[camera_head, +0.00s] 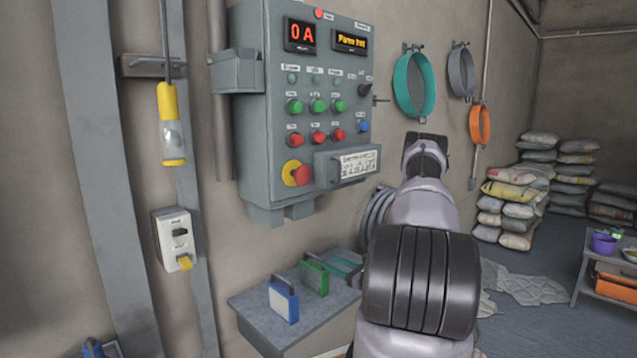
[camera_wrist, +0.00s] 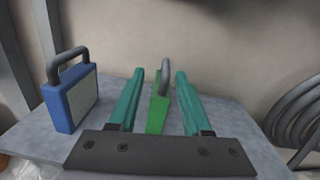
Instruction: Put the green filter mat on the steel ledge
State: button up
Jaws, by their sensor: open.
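The green filter mat (camera_head: 316,278) stands upright on a grey shelf (camera_head: 252,308) below the control panel, with a dark handle on top. In the wrist view the mat (camera_wrist: 158,116) shows nearly edge-on between my two teal fingers, with a gap on each side. My gripper (camera_wrist: 160,76) is open around it. In the head view my gripper (camera_head: 343,264) is partly hidden by my arm. I cannot tell for sure which surface is the steel ledge.
A blue mat with a handle (camera_head: 284,303) stands left of the green one, close to my left finger in the wrist view (camera_wrist: 70,103). The control panel (camera_head: 305,110) hangs above the shelf. A coiled grey hose (camera_wrist: 297,112) hangs at the right.

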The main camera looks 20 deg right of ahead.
jog(key=a+r+n+g+y, duration=0.4)
jog(key=a+r+n+y, duration=0.3)
jog(key=r, duration=0.6)
jog(key=s+a+r+n+g+h, duration=0.1)
jog(key=s+a+r+n+g, duration=0.45)
jog(key=a+r, duration=0.2)
jog(key=s+a+r+n+g+h, duration=0.1)
jog(key=s+a+r+n+g, duration=0.45)
jog(key=r, duration=0.25)
jog(key=s+d+r+n+t+h, duration=0.1)
jog(key=s+r+n+t+h, duration=0.4)
jog(key=s+r, duration=0.9)
jog(key=s+n+h, duration=0.1)
jog(key=n+h, duration=0.2)
jog(key=h, duration=0.2)
jog(key=shift+r+t, duration=0.25)
jog(key=shift+t, duration=0.05)
